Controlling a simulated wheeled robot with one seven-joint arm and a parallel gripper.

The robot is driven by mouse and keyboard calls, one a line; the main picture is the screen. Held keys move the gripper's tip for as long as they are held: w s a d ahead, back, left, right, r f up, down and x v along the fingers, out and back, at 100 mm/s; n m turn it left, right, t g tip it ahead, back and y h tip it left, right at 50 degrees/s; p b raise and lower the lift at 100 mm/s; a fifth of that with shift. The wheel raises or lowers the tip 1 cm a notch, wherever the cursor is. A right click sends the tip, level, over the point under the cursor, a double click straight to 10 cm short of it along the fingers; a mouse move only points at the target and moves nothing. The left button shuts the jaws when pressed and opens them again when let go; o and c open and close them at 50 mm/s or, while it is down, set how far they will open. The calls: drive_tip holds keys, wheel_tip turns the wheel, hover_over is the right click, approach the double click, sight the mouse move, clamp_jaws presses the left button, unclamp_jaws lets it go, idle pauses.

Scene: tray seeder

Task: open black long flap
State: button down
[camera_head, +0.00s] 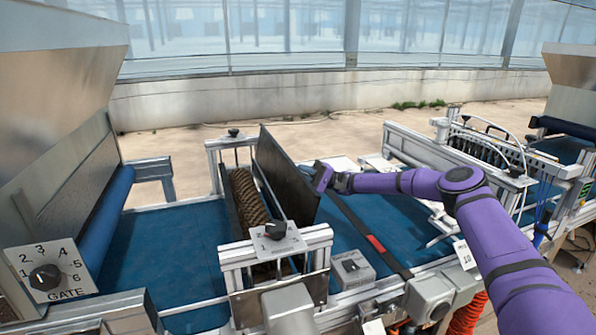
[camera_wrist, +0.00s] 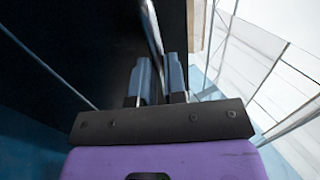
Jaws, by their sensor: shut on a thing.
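The black long flap (camera_head: 284,182) stands steeply raised beside the brown spiral brush roller (camera_head: 247,202) on the blue conveyor line. Its face leans a little toward the right. My gripper (camera_head: 323,176) is at the flap's right edge, with my purple arm reaching in from the right. In the wrist view the flap (camera_wrist: 95,45) fills the upper left as a dark surface. Its thin edge runs down between the two blue-grey fingers of my gripper (camera_wrist: 160,75), which are shut on it. The exact contact at the fingertips is partly hidden.
A metal frame with a black knob (camera_head: 276,231) stands in front of the roller. A grey box with a dial (camera_head: 352,267) and a dark strap with a red mark (camera_head: 375,243) are right of the flap. A GATE dial plate (camera_head: 50,270) is at left.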

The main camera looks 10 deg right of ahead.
drive_tip(key=shift+d+f, duration=0.15)
drive_tip(key=shift+d, duration=0.05)
idle(0.4)
drive_tip(key=c, duration=1.2)
unclamp_jaws()
drive_tip(key=shift+o, duration=0.2)
drive_tip(key=v, duration=1.1)
drive_tip(key=shift+f, duration=0.15)
drive_tip(key=shift+a, duration=0.1)
